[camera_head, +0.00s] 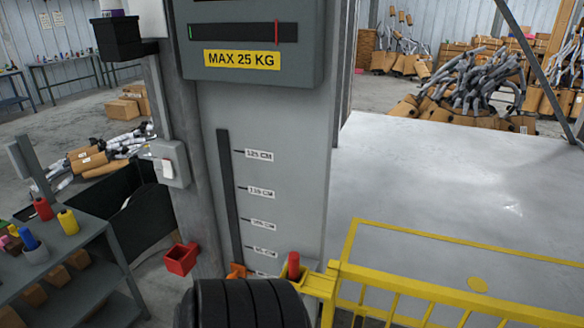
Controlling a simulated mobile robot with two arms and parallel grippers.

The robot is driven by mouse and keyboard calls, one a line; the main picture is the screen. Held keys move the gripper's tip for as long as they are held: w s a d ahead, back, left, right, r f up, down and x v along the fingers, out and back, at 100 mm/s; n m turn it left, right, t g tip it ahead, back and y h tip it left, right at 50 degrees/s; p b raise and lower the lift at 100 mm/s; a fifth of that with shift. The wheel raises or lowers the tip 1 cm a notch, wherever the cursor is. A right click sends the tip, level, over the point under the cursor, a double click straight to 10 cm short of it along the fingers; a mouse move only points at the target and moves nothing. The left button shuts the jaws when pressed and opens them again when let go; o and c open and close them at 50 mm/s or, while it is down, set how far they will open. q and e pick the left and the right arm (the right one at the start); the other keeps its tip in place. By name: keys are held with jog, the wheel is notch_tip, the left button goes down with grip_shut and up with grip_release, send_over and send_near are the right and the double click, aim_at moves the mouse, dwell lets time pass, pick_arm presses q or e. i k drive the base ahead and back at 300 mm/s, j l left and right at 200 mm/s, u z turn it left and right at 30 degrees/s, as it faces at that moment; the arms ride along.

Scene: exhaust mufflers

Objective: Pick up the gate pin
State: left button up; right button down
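A red pin (294,264), which looks like the gate pin, stands upright at the yellow bracket (318,285) at the left end of the yellow gate (420,290). Only its upper part shows; its lower end is hidden. A black ribbed round shape fills the bottom edge just left of and below the pin and covers part of that area. I cannot tell what it is. Neither of my grippers is in view.
A grey post with a height scale (262,190) and a "MAX 25 KG" sign (242,60) rises behind the pin. A red open holder (181,258) is on the post's left. A grey shelf (70,245) with coloured bottles stands at left. The floor beyond the gate is clear.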

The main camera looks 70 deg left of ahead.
aim_at(294, 257)
jog(key=u, duration=0.45)
jog(key=l+u, duration=0.1)
jog(key=u, duration=0.35)
jog(key=k+u, duration=0.1)
jog(key=u, duration=1.3)
jog(key=k, duration=0.05)
